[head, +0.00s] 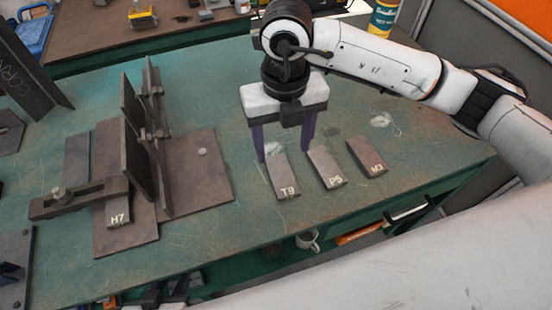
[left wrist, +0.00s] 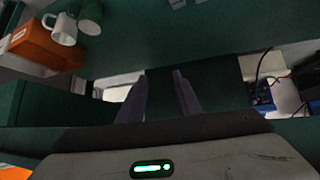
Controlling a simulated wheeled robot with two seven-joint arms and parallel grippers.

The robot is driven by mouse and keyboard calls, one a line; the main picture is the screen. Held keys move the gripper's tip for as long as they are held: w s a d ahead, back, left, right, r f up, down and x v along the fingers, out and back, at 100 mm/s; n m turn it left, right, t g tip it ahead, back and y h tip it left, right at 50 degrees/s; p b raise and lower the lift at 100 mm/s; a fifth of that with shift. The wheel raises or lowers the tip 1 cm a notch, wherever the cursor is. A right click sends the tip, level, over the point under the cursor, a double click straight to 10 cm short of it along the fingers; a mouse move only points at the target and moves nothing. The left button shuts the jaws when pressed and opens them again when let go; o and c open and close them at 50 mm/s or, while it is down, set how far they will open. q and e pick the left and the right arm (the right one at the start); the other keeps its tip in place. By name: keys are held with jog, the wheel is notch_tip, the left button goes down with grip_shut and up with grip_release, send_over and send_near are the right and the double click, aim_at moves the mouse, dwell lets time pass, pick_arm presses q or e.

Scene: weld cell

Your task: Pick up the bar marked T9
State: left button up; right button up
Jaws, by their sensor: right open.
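The bar marked T9 (head: 282,178) is a flat dark steel bar lying on the green bench top in the head view, leftmost of a row of three. The bar marked P5 (head: 327,167) and the bar marked M3 (head: 367,157) lie to its right. My right gripper (head: 284,154) points down at the far end of T9, its two purple-grey fingers apart with nothing held between them. I cannot tell its exact height above the bench. My left gripper (left wrist: 161,76) shows only in the left wrist view, fingers apart and empty.
A bar marked H7 (head: 118,214) sits under a clamp on a steel fixture (head: 205,180) with upright plates, left of T9. In the left wrist view, an orange box (left wrist: 40,47) and a white mug (left wrist: 63,30) are at the upper left. Bench space behind the bars is clear.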

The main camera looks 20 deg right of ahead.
aim_at(281, 175)
jog(key=f, duration=0.3)
jog(key=shift+s+f, duration=0.15)
jog(key=shift+s, duration=0.15)
notch_tip(281, 175, down, 5)
jog(key=shift+w+r+p, duration=0.1)
jog(key=shift+p, duration=0.5)
jog(key=shift+a+f, duration=0.1)
jog(key=shift+f, duration=0.25)
jog(key=c, duration=0.9)
pick_arm(q)
jog(key=shift+s, duration=1.2)
pick_arm(e)
jog(key=shift+w+r, duration=0.1)
jog(key=shift+c, duration=1.1)
